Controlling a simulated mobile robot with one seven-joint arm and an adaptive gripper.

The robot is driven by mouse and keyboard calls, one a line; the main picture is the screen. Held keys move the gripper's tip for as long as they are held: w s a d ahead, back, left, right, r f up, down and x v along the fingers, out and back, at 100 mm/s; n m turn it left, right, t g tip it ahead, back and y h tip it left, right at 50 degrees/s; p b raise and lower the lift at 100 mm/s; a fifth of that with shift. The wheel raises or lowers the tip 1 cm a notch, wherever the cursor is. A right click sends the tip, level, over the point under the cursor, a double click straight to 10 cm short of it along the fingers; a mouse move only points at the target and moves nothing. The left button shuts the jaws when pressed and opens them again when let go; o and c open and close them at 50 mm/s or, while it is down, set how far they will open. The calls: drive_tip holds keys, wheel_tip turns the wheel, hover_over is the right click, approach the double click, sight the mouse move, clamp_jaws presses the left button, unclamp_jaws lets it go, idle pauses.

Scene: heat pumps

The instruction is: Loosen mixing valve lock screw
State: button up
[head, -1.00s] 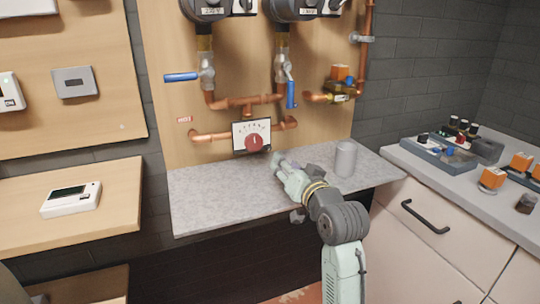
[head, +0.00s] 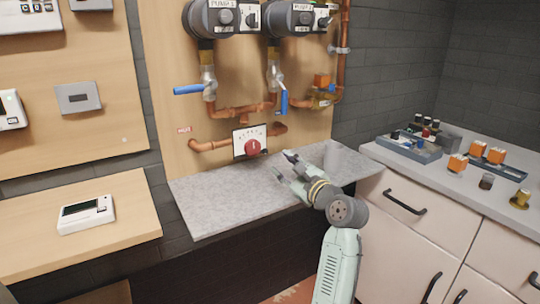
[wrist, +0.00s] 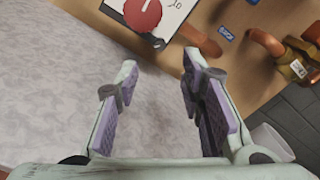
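The mixing valve shows in the head view as a white scale plate (head: 248,138) with a red round knob (head: 252,147), set among copper pipes on the wooden wall panel. In the wrist view the red knob (wrist: 143,13) is at the top edge, partly cut off. A small dark round piece (wrist: 158,43), possibly the lock screw, sits at the plate's lower edge. My gripper (head: 284,165) is over the grey counter, to the right of and below the valve. In the wrist view my gripper (wrist: 160,75) is open, with nothing between its fingers, pointing toward the plate's lower edge.
The grey stone counter (head: 215,205) is mostly bare. Blue-handled valves (head: 189,89) and pumps (head: 222,18) are above. A cabinet on the right carries a blue tray (head: 408,148) and loose parts. A white device (head: 87,213) lies on the left shelf.

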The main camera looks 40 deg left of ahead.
sight(266, 152)
drive_tip(key=p+x, duration=0.1)
drive_tip(key=x, duration=0.7)
drive_tip(key=shift+a, duration=0.1)
clamp_jaws()
